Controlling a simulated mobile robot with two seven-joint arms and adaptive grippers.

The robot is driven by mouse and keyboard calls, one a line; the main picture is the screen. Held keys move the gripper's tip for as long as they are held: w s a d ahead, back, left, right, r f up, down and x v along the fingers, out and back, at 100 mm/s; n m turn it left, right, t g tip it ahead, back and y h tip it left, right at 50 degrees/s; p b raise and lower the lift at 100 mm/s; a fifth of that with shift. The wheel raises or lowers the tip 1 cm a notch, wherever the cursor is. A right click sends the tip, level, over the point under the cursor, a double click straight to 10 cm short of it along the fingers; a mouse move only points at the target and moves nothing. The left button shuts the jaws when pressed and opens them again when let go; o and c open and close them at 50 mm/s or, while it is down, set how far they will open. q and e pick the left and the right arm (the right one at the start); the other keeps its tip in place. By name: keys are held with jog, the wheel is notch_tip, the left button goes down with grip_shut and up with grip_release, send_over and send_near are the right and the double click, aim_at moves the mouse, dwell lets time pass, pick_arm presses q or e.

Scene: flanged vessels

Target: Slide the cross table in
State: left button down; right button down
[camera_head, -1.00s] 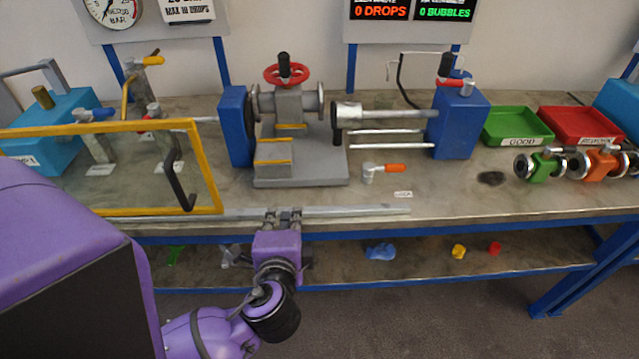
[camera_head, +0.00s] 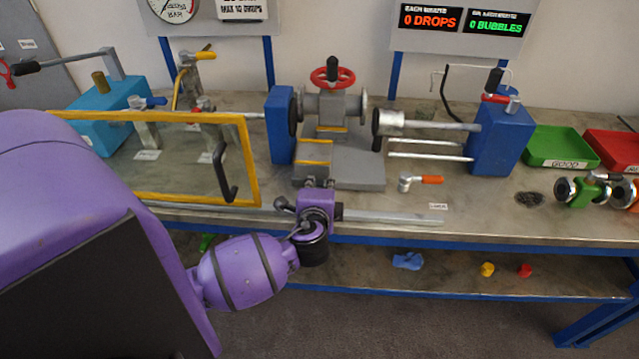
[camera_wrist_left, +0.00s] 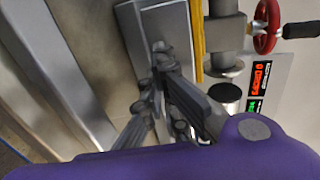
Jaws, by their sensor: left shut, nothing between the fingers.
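The cross table is a grey stepped slide with yellow stripes (camera_head: 313,158) on a grey base plate (camera_head: 358,172), below a valve with a red handwheel (camera_head: 332,76) between the blue end blocks. My left gripper (camera_head: 319,183) is shut and empty at the near end of the cross table's front block. In the left wrist view its fingers (camera_wrist_left: 158,60) are together, close against the grey block (camera_wrist_left: 165,32); I cannot tell whether they touch. My right gripper is not in view.
A yellow-framed clear guard (camera_head: 250,170) stands left of the cross table. A grey rail (camera_head: 390,217) runs along the bench front. A small orange-handled lever (camera_head: 425,180) lies to the right. Green (camera_head: 560,148) and red (camera_head: 615,150) trays stand at the far right.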

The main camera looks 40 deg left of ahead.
pick_arm(q)
jog(key=shift+a, duration=0.1)
jog(key=shift+w, duration=0.15)
jog(key=w+a, duration=0.1)
jog(key=w, duration=0.1)
jog(key=w+a, duration=0.2)
jog(key=w, duration=0.1)
jog(key=w+a, duration=0.2)
jog(key=w, duration=0.1)
jog(key=shift+w+a+f+b, duration=0.1)
jog(key=shift+w+f+b, duration=0.05)
jog(key=shift+b, duration=0.25)
jog(key=shift+r, duration=0.2)
jog(key=shift+f, duration=0.1)
